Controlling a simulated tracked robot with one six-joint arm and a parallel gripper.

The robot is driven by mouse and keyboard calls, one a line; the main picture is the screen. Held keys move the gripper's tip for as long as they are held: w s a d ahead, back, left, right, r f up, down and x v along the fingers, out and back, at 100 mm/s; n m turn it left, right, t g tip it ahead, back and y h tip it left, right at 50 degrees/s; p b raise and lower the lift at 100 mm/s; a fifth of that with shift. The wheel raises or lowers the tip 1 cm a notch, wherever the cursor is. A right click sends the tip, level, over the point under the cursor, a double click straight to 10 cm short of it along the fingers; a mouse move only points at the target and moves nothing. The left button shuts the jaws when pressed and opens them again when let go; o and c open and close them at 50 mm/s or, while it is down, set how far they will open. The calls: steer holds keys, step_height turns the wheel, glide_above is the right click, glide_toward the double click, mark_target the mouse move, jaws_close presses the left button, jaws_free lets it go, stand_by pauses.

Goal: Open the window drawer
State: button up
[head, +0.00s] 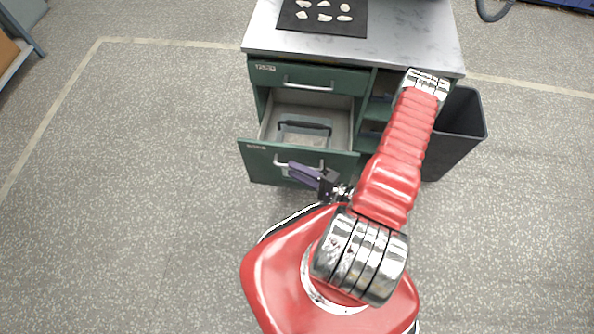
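The green cabinet (257,98) has a closed upper drawer (345,83) with a bar handle. Below it, a second drawer (262,158) stands pulled out, with its pale inside showing. A clear box (300,138) with a dark handle lies in it. Both drawer fronts carry small labels that are too small to read, so I cannot tell which is the window drawer. My gripper (291,173) is at the open drawer's front, overlapping the right part of its handle (277,163) in this view. Whether it touches the handle, and how far its dark fingers are apart, is unclear.
A black mat (325,28) with several pale pieces lies on the marble worktop (400,42). A dark open bin (458,125) stands right of the cabinet. Open shelves (378,112) are partly hidden behind my arm. The speckled floor to the left is clear.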

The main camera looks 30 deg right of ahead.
steer(key=shift+c, duration=0.5)
steer(key=c, duration=0.6)
steer(key=shift+f, duration=0.1)
jaws_close()
